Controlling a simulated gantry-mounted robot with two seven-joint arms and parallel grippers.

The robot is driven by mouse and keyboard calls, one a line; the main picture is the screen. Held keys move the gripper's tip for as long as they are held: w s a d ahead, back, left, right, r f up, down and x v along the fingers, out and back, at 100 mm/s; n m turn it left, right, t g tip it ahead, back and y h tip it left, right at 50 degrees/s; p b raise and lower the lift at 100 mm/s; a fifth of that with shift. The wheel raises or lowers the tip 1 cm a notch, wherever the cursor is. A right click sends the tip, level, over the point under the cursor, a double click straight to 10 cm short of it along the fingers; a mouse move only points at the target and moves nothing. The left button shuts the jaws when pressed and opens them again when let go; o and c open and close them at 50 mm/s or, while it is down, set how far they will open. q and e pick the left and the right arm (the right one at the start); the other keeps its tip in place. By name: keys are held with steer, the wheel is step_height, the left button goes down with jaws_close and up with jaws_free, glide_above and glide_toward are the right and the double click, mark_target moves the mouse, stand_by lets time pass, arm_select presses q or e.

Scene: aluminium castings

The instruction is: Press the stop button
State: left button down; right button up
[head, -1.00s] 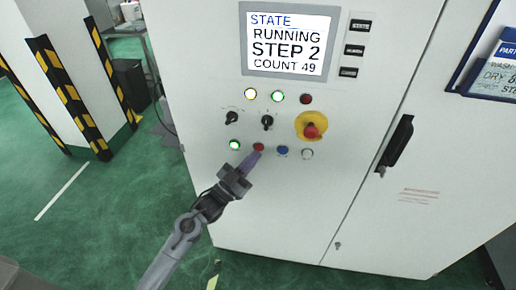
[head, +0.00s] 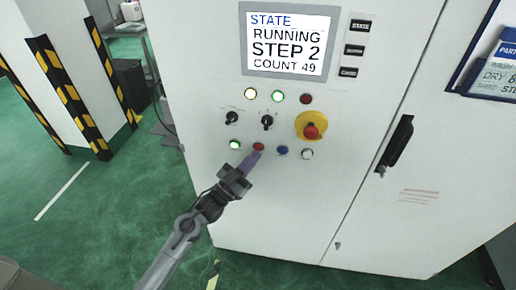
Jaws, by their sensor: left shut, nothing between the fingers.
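A row of push buttons sits low on the white cabinet's panel: a lit green one (head: 234,144), a red one (head: 258,146), a blue one (head: 282,150) and a white one (head: 307,154). No label saying stop is readable. My left gripper (head: 257,153) is shut and empty, its tip just below the red button and overlapping its lower edge in the picture. I cannot tell whether the tip touches it. The screen (head: 288,40) reads STATE RUNNING, STEP 2, COUNT 49. My right gripper is not in view.
A red emergency knob on a yellow base (head: 311,126) is at the upper right of the buttons. Two black rotary switches (head: 266,122) and several lamps sit above. A black door handle (head: 396,145) is further right. A striped pillar (head: 62,75) stands at the left.

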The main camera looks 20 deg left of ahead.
arm_select(q)
steer(key=shift+w, duration=0.15)
steer(key=shift+w+a, duration=0.1)
steer(key=shift+w, duration=0.2)
stand_by(0.5)
steer(key=shift+w+b, duration=0.4)
steer(key=shift+b, duration=0.15)
steer(key=shift+s, duration=0.1)
stand_by(0.5)
steer(key=shift+s+p, duration=0.7)
steer(key=shift+s, duration=0.05)
